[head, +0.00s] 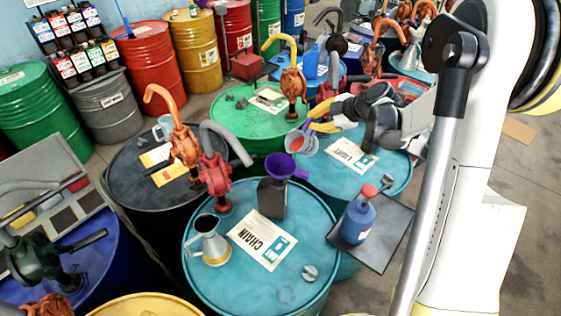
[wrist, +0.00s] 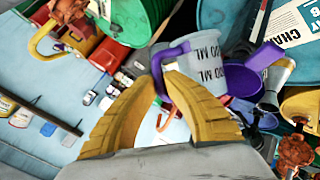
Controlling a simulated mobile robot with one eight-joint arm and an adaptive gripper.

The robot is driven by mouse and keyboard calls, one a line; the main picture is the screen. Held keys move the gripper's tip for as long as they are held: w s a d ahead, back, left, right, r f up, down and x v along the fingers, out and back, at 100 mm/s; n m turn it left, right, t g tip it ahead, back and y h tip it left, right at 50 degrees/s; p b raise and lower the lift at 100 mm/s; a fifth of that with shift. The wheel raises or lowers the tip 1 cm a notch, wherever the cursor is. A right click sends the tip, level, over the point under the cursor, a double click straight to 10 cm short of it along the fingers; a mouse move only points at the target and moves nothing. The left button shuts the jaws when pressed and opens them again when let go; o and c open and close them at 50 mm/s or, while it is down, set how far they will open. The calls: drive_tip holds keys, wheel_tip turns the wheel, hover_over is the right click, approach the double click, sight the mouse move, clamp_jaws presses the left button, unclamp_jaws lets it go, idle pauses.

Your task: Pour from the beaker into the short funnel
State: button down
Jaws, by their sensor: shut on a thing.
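The beaker (head: 303,146) is a pale grey cup with something red showing in its mouth. It is tilted in the head view. My gripper (head: 318,122) has yellow fingers and is shut on the beaker's purple handle, which shows in the wrist view between the fingertips (wrist: 168,62). The beaker's printed side (wrist: 205,68) also shows there. The short funnel (head: 279,166) is purple and sits in the neck of a dark can (head: 272,199) on a teal drum. The beaker is above and slightly right of the funnel in the picture. In the wrist view the beaker partly hides the purple funnel (wrist: 243,79).
The teal drum (head: 205,283) also carries a metal jug (head: 209,240), a CHAIN sheet (head: 262,239) and a small cap. A red hand pump (head: 215,172) stands close left of the can. A blue bottle (head: 357,218) stands on a dark tray (head: 396,222) at right.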

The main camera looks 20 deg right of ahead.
sight(305, 126)
drive_tip(key=shift+s+a+n+h+p, duration=0.15)
drive_tip(key=shift+a+n+h+p, duration=0.15)
drive_tip(key=shift+h+p, duration=0.1)
drive_tip(key=shift+s+a+r+t+p, duration=0.15)
drive_tip(key=shift+a+r+t+p, duration=0.15)
drive_tip(key=shift+p, duration=0.05)
drive_tip(key=shift+s+a+r+n+t+h+p, duration=0.25)
drive_tip(key=shift+a+r+n+h+p, duration=0.2)
drive_tip(key=shift+a+r+h+p, duration=0.15)
drive_tip(key=shift+s+a+r+n+t+h+p, duration=0.3)
drive_tip(key=shift+a+n+h+p, duration=0.2)
drive_tip(key=shift+p, duration=0.2)
idle(1.5)
drive_tip(key=shift+a, duration=0.1)
drive_tip(key=shift+s+a+r, duration=0.15)
drive_tip(key=shift+a, duration=0.15)
drive_tip(key=shift+s+a+r+h, duration=0.1)
drive_tip(key=shift+s+a+h, duration=0.05)
drive_tip(key=shift+a+h, duration=0.15)
drive_tip(key=shift+s+a+r+n+b, duration=0.1)
drive_tip(key=shift+a+n+b, duration=0.15)
drive_tip(key=shift+b, duration=0.1)
drive_tip(key=shift+s+a+t, duration=0.1)
drive_tip(key=shift+a+t, duration=0.1)
drive_tip(key=shift+t, duration=0.05)
drive_tip(key=shift+s+a+r, duration=0.15)
drive_tip(key=shift+a, duration=0.15)
